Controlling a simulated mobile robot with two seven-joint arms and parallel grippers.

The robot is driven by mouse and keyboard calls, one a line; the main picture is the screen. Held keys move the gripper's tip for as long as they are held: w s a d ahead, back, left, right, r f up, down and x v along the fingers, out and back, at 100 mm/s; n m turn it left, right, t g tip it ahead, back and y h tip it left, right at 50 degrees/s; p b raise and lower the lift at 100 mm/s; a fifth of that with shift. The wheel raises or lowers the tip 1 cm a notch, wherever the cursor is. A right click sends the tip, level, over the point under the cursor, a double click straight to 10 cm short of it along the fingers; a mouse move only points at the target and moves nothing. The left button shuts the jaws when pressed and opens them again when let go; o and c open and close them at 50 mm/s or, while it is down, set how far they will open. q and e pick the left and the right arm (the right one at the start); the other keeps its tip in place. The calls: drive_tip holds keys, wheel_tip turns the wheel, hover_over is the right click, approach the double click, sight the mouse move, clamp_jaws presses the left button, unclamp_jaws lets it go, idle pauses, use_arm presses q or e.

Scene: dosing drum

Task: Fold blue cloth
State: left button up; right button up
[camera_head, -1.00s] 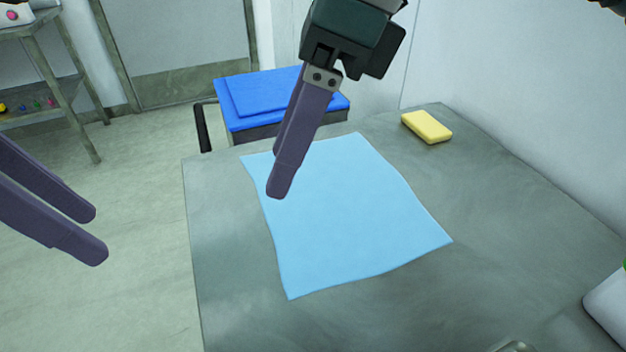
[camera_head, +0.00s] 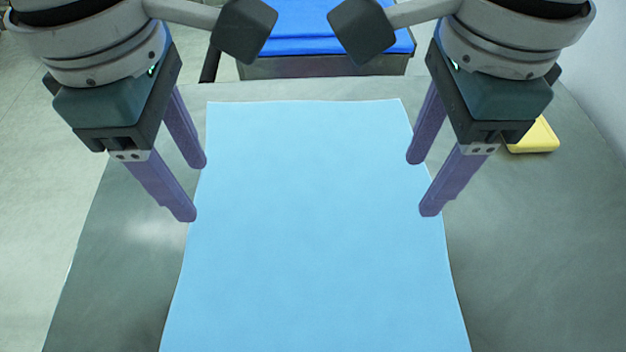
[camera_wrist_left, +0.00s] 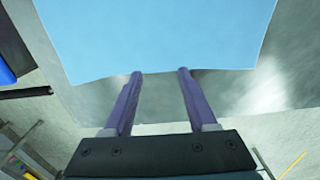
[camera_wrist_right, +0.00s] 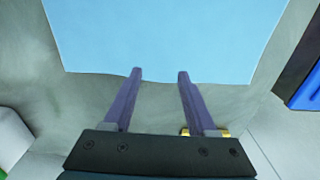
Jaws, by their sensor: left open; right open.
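The light blue cloth (camera_head: 310,230) lies flat and spread out on the grey table, its near end cut off by the bottom of the head view. It also shows in the left wrist view (camera_wrist_left: 160,30) and the right wrist view (camera_wrist_right: 160,35). My left gripper (camera_head: 198,190) is open at the cloth's left edge, and my right gripper (camera_head: 422,188) is open at its right edge. In both wrist views the fingertips reach the cloth's border with nothing between them. I cannot tell whether the fingertips touch the cloth.
The grey table (camera_head: 110,260) has bare room left and right of the cloth. A yellow sponge-like block (camera_head: 535,136) lies at the back right, partly behind my right gripper. A blue-topped stand (camera_head: 310,35) is beyond the far table edge.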

sight(208, 207)
use_arm(q)
wheel_tip(208, 207, down, 3)
drive_tip(key=shift+f, duration=0.15)
use_arm(e)
wheel_tip(208, 207, down, 3)
drive_tip(key=shift+f, duration=0.15)
use_arm(q)
drive_tip(key=shift+w+f, duration=0.1)
drive_tip(key=shift+f, duration=0.1)
use_arm(e)
drive_tip(key=shift+w+f, duration=0.1)
drive_tip(key=shift+f, duration=0.05)
use_arm(q)
drive_tip(key=shift+c, duration=0.8)
use_arm(e)
drive_tip(key=shift+c, duration=0.8)
use_arm(q)
drive_tip(key=c, duration=0.7)
use_arm(e)
drive_tip(key=c, duration=0.7)
use_arm(q)
clamp_jaws()
use_arm(e)
clamp_jaws()
